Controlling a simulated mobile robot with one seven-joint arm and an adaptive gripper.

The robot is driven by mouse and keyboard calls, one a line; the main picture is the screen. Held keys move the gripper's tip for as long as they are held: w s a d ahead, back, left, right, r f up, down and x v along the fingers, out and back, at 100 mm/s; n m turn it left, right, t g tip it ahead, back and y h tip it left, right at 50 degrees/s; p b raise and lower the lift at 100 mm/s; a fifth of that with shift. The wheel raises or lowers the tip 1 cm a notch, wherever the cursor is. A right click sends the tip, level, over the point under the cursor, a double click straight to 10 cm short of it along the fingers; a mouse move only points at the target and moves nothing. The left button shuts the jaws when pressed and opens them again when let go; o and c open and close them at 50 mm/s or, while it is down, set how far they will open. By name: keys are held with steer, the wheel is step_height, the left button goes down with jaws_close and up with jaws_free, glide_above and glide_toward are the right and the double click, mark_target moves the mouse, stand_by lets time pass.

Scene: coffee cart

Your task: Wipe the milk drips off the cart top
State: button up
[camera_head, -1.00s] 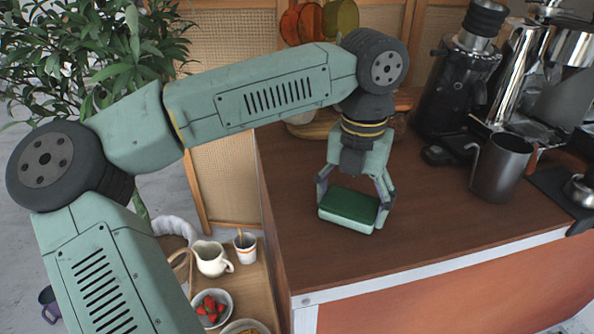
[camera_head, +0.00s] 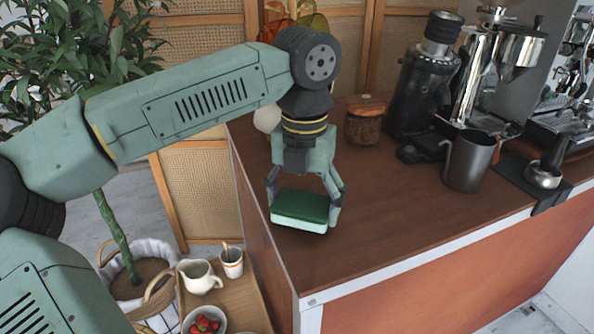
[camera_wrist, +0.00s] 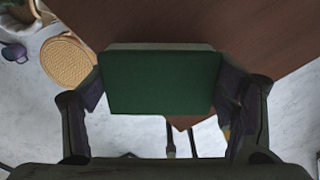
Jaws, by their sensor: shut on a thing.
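My gripper (camera_head: 304,207) is shut on a sponge (camera_head: 300,208) with a dark green top and a pale green lower part. In the head view the sponge is over the left part of the brown cart top (camera_head: 400,222); I cannot tell whether it touches the surface. In the wrist view the sponge's green face (camera_wrist: 160,82) sits between the two fingers, with the cart top's edge and the floor beyond it. I can make out no milk drips on the visible cart top; any under the sponge or behind my arm are hidden.
A steel pitcher (camera_head: 468,161), a coffee grinder (camera_head: 425,85) and an espresso machine (camera_head: 500,85) stand at the right. A lidded jar (camera_head: 364,122) stands at the back. A low side table holds a cream jug (camera_head: 200,277), a cup (camera_head: 232,263) and strawberries (camera_head: 204,324).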

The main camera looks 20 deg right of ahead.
steer(key=shift+d+r, duration=0.1)
steer(key=shift+r, duration=0.5)
steer(key=shift+r+p, duration=1.8)
steer(key=shift+r, duration=0.4)
steer(key=shift+s, duration=0.15)
